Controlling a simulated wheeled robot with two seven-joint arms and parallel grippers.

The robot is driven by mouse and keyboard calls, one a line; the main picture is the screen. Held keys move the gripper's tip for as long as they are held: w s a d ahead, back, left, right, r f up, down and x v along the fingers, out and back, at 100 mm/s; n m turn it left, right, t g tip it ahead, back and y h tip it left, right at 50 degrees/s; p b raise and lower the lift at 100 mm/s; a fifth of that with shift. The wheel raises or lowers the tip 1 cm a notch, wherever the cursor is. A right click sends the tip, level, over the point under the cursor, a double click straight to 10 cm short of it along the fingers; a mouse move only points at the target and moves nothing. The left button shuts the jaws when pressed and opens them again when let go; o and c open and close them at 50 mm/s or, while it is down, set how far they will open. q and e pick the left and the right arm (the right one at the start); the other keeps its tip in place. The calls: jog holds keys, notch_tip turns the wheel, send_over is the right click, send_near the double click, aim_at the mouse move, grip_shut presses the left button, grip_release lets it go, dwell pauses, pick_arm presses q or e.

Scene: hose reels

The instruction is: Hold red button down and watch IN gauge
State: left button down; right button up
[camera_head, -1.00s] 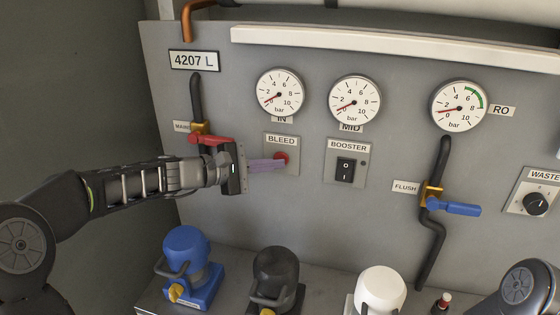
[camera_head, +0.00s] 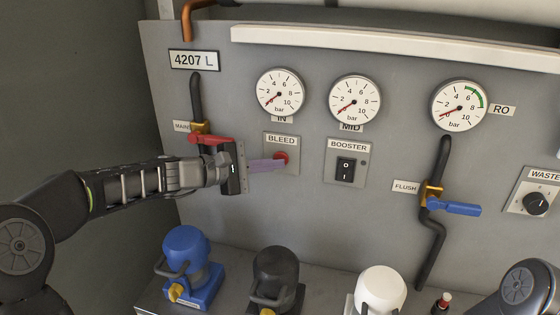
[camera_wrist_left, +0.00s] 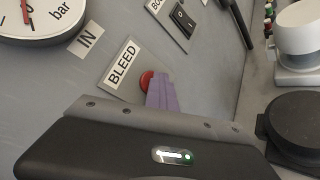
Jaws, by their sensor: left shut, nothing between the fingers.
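The red button (camera_head: 281,157) sits on the BLEED plate (camera_head: 283,142). My left gripper (camera_head: 279,163) is shut, with its purple fingertips at the button, overlapping its lower left edge. In the left wrist view the red button (camera_wrist_left: 147,80) shows partly behind the purple fingers (camera_wrist_left: 162,95); I cannot tell whether it is pressed in. The IN gauge (camera_head: 280,92) is above the button, its red needle at the low end near 0. Part of its dial shows in the left wrist view (camera_wrist_left: 40,15). My right gripper is not in view.
The MID gauge (camera_head: 354,101) and RO gauge (camera_head: 459,105) also read low. The BOOSTER switch (camera_head: 346,169) is right of the button. A red valve lever (camera_head: 209,139) is close above my left wrist. Blue (camera_head: 187,262), black (camera_head: 276,274) and white (camera_head: 381,287) units stand below.

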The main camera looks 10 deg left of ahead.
pick_arm(q)
jog(key=shift+s+b, duration=0.55)
jog(key=shift+s, duration=0.35)
jog(key=shift+a, duration=0.1)
jog(key=s+b, duration=0.2)
jog(key=s, duration=0.3)
jog(key=shift+a, duration=0.15)
